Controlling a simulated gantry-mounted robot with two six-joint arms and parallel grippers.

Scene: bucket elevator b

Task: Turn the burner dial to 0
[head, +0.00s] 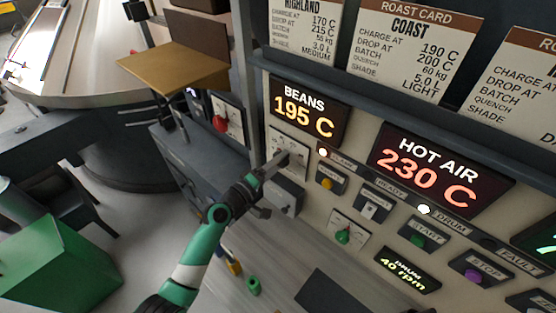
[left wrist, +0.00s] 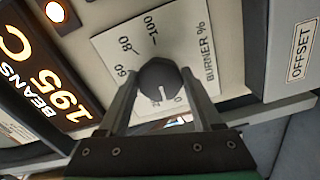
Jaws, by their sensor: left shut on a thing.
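The burner dial (left wrist: 160,82) is a dark round knob on a white plate (left wrist: 190,28) marked BURNER %. My left gripper (left wrist: 160,88) is shut on the dial, one finger on each side. A white pointer line on the knob points toward the bottom of the left wrist view, slightly right, near a partly seen 0. The 60, 80 and 100 marks show; the lower marks are mostly hidden by the fingers. In the head view my left gripper (head: 279,160) reaches the burner plate (head: 291,138) below the BEANS display. My right gripper is not in view.
The BEANS display (head: 305,112) reads 195 C and the HOT AIR display (head: 436,170) reads 230 C. A lit lamp (head: 323,153) and a switch plate (head: 349,232) are nearby. A box marked OFFSET (left wrist: 297,50) stands beside the dial plate. A green box (head: 60,262) is at lower left.

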